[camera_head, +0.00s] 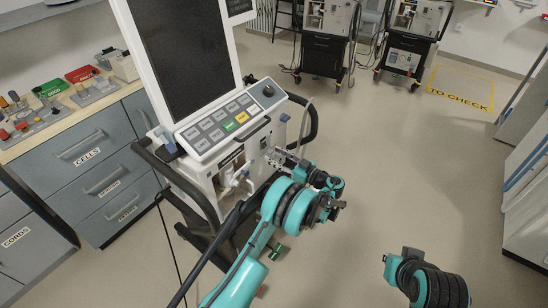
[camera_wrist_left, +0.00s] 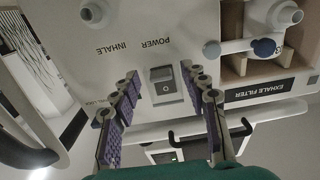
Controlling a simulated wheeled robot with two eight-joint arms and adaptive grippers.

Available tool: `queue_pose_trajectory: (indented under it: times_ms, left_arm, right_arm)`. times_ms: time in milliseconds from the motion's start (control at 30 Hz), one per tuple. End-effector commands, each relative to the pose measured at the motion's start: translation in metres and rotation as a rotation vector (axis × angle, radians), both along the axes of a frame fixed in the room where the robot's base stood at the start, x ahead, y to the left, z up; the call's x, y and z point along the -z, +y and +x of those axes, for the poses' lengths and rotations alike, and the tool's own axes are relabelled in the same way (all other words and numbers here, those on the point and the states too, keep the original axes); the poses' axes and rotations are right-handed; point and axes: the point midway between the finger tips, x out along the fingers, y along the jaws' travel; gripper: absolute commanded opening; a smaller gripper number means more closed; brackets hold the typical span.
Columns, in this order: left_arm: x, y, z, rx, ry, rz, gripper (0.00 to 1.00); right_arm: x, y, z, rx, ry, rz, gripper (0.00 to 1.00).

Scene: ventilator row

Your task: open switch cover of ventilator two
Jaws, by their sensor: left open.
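The near ventilator (camera_head: 222,170) stands upright at the centre left of the head view; I cannot read a number on it. In the left wrist view its pale panel is upside down, with a dark rocker switch (camera_wrist_left: 162,87) marked O beside the word POWER. A pale frame surrounds the switch; I cannot tell a separate cover from it. My left gripper (camera_head: 283,157) is at the ventilator's side. In the left wrist view its purple-padded fingers (camera_wrist_left: 165,86) are open and apart, one on each side of the switch, with nothing visibly held. Contact is unclear. My right gripper is out of view.
A black rail (camera_head: 181,178) runs around the ventilator. Drawers with a worktop (camera_head: 95,107) stand at the left. Two more machines (camera_head: 326,35) (camera_head: 415,35) stand at the back. Floor is clear at the right, near the yellow TO CHECK marking (camera_head: 459,92).

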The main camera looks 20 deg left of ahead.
Motion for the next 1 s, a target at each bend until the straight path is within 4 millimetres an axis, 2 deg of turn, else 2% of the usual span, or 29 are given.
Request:
queue_pose_trajectory:
  times_ms: [133, 400, 467, 567, 600, 1000]
  left_arm:
    - [0.0004, 0.0105, 0.0042, 0.001, 0.000, 0.000, 0.45]
    - [-0.0007, 0.0122, 0.0050, 0.001, 0.001, -0.001, 0.45]
    - [-0.0007, 0.0121, 0.0051, 0.001, 0.001, -0.001, 0.32]
    - [-0.0006, 0.0120, 0.0050, 0.001, 0.001, -0.001, 0.05]
    - [-0.0006, 0.0120, 0.0050, 0.001, 0.001, -0.001, 0.00]
    - [-0.0045, 0.0089, 0.0041, 0.002, 0.019, -0.044, 0.00]
  right_arm:
    - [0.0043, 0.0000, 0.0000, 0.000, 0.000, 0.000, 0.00]
    - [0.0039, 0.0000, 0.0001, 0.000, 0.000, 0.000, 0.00]
    - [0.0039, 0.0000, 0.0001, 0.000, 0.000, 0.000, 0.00]
    - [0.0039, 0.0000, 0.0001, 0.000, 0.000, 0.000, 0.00]
    - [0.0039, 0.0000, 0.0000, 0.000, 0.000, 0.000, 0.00]
    - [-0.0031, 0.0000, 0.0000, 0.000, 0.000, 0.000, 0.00]
